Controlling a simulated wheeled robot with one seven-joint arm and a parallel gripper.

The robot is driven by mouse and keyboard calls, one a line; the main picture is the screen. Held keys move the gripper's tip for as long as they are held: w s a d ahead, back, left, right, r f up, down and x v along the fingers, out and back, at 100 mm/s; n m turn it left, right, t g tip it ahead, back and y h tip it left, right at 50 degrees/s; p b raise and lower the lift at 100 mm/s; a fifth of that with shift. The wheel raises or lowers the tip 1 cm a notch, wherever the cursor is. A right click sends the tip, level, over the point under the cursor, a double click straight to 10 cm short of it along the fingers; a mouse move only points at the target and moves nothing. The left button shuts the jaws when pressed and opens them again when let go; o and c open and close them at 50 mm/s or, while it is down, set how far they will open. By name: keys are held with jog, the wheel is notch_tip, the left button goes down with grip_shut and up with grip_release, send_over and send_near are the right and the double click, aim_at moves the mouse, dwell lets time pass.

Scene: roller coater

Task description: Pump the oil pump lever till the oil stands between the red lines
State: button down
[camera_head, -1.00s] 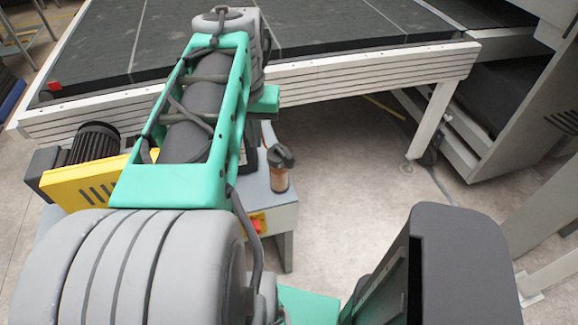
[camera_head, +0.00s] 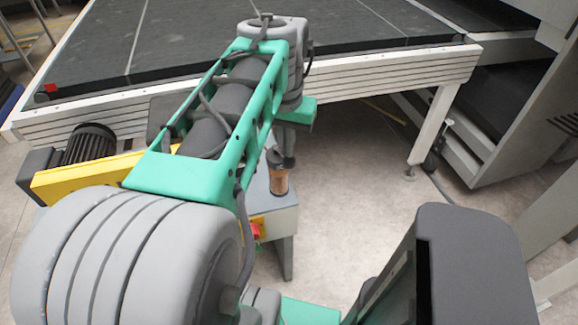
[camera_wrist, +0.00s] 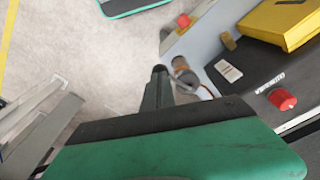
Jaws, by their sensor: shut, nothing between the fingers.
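The oil reservoir (camera_head: 278,180) is a small clear cylinder with brown oil, standing upright on the grey machine cabinet in the head view. Its top is partly covered by my arm's end. The red lines and oil level are too small to read. My gripper (camera_wrist: 159,72) shows in the wrist view as dark fingers, shut with nothing between them. The fingertips are just left of a round brownish and grey part (camera_wrist: 183,66), apparently the reservoir seen from above. I cannot tell whether they touch it. The pump lever cannot be clearly made out.
A red button (camera_head: 255,230) on a yellow plate is on the cabinet front. A yellow guard (camera_head: 75,180) and dark motor (camera_head: 90,143) are at the left. A red knob (camera_wrist: 282,99) shows in the wrist view.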

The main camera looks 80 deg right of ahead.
aim_at(287, 162)
jog(key=shift+d+f+b, duration=0.15)
jog(key=shift+f+b, duration=0.5)
jog(key=shift+f, duration=0.85)
notch_tip(287, 162, down, 4)
jog(key=b, duration=0.3)
jog(key=shift+f, duration=0.25)
jog(key=shift+r, duration=0.1)
jog(key=a, duration=0.1)
jog(key=a+r, duration=0.1)
jog(key=a, duration=0.1)
jog(key=shift+r, duration=0.1)
